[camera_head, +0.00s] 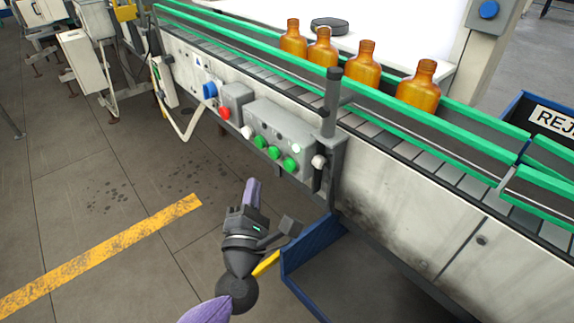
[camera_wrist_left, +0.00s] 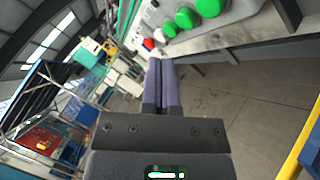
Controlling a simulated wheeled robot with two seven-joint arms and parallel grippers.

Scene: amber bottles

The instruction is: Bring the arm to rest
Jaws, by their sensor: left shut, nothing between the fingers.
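My left gripper (camera_head: 252,190) is low in front of the conveyor in the head view, below the button panel and apart from it. Its purple fingers are shut together with nothing between them; they also show in the left wrist view (camera_wrist_left: 161,82). Several amber bottles stand upright in a row on the conveyor (camera_head: 214,42), among them the rightmost bottle (camera_head: 419,88) and the leftmost bottle (camera_head: 293,40). My right gripper is in neither view.
A control box (camera_head: 278,136) with green buttons sticks out from the conveyor's side. A blue-rimmed bin (camera_head: 311,238) stands on the floor right of my gripper. A blue reject bin (camera_head: 516,103) is at the far right. Open floor (camera_head: 110,190) with a yellow stripe lies left.

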